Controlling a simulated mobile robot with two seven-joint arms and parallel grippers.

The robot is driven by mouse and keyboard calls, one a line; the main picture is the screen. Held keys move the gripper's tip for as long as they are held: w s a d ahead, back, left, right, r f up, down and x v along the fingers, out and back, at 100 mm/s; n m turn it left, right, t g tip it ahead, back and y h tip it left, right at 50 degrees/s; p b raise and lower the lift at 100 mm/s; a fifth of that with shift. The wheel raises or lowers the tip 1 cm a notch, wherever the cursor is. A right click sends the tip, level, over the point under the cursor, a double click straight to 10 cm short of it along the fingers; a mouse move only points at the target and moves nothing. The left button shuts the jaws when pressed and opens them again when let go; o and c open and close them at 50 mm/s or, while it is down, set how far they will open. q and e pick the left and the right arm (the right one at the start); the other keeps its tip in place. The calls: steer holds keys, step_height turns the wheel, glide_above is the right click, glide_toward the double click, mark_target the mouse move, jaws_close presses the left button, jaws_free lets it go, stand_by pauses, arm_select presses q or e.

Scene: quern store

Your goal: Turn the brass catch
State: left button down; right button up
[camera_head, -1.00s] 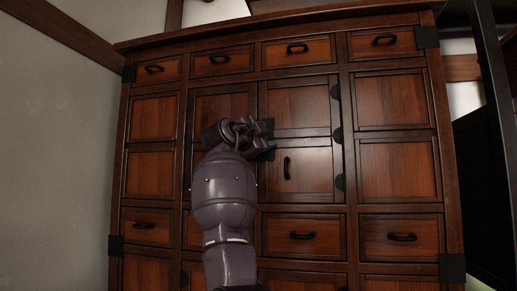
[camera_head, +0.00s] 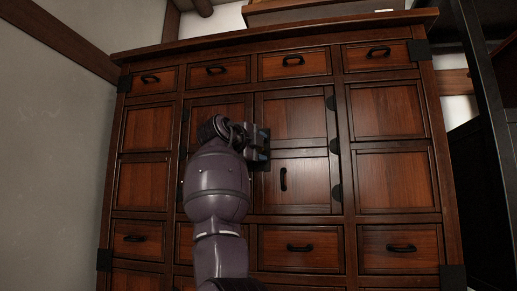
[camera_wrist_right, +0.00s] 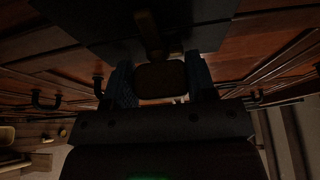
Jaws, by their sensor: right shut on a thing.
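The brass catch (camera_wrist_right: 160,80) shows in the right wrist view as a dim brownish block with a stem (camera_wrist_right: 148,35) running up over a dark plate (camera_wrist_right: 95,30). My right gripper (camera_wrist_right: 161,84) has one blue-black finger on each side of the block and is shut on it. In the head view my right gripper (camera_head: 260,147) is at the middle of the cabinet (camera_head: 297,157), where the two centre doors meet. My wrist and forearm cover the catch there, and its angle cannot be read. My left gripper is in neither view.
The right centre door has a black upright handle (camera_head: 283,179) close beside my gripper and black hinges (camera_head: 335,146) on its right edge. Drawers with black handles (camera_head: 300,248) surround the doors. A pale wall (camera_head: 50,150) stands at left, a dark frame (camera_head: 490,120) at right.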

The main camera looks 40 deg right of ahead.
steer(key=o, duration=0.9)
steer(key=shift+o, duration=0.2)
steer(key=shift+a, duration=0.25)
steer(key=v, duration=1)
steer(key=shift+s+a, duration=0.1)
